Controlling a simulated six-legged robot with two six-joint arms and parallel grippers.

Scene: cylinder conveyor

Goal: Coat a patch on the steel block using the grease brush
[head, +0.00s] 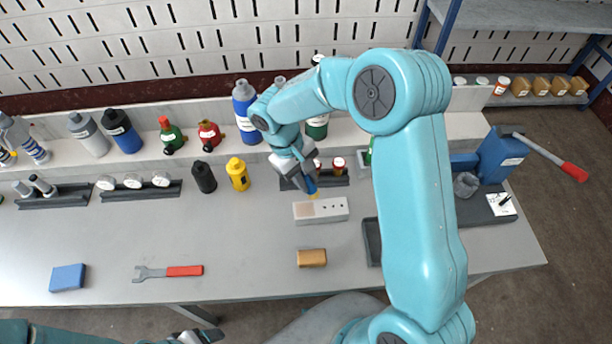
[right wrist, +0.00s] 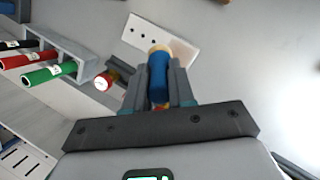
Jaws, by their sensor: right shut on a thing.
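The steel block (head: 335,209) is a pale grey bar with several dark holes, lying on the bench. A tan patch (head: 304,210) covers its left end in the head view. My right gripper (head: 309,180) is shut on the grease brush (head: 313,193), with the yellowish tip pointing down by the block's back edge. In the right wrist view the brush's blue handle (right wrist: 158,80) sits between the fingers, its tip overlapping the block (right wrist: 150,38) beside the patch (right wrist: 183,52). Contact is unclear. My left gripper (head: 207,336) is at the bottom edge, partly cut off.
A tan sponge-like block (head: 311,258) lies in front of the steel block. A red-handled wrench (head: 170,271) and a blue block (head: 68,277) lie to the left. Bottles line the back shelf. A dark tray (head: 372,243) is partly behind my right arm.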

